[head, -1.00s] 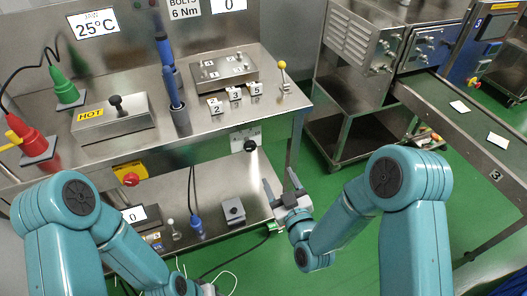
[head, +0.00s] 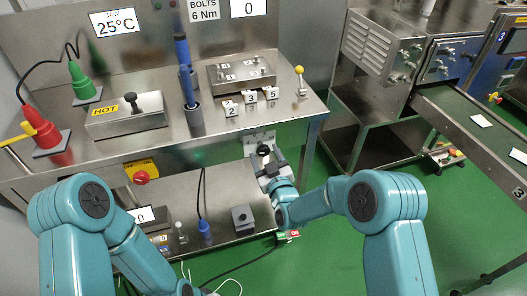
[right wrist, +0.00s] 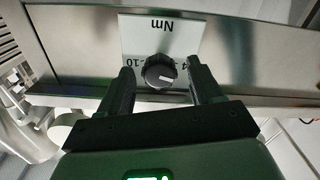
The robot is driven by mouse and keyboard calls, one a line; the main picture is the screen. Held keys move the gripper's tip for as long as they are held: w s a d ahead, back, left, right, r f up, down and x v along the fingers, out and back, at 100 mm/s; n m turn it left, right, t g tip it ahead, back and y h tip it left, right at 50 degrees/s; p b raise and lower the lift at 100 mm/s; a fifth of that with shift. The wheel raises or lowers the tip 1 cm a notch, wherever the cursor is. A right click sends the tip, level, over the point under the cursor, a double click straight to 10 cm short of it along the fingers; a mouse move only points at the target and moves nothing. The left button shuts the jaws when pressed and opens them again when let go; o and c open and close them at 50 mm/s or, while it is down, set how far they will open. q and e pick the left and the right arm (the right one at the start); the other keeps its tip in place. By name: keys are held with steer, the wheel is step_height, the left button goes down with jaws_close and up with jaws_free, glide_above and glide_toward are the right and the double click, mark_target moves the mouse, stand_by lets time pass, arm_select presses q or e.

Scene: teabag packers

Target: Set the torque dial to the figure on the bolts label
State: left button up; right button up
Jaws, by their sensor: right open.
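The torque dial (head: 263,150) is a black knob on a white scale plate on the front edge of the bench; it also shows in the right wrist view (right wrist: 160,71), where the plate reads "Nm", upside down, with figures partly hidden. My right gripper (head: 267,160) is open, with its fingers (right wrist: 162,80) on either side of the dial and visible gaps. A white pointer line shows on the knob. The bolts label (head: 205,9) reads "BOLTS 6 Nm" on the back panel. My left gripper is out of view below the head view's lower edge.
The bench top holds a metal plate with bolts (head: 241,72), number tags (head: 251,97), a yellow-topped lever (head: 300,80) and a HOT box (head: 126,117). A red stop button (head: 141,177) is on the bench front.

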steer(key=shift+x, duration=1.25)
steer(key=c, duration=1.1)
steer(key=shift+o, duration=0.2)
steer(key=shift+f, duration=0.1)
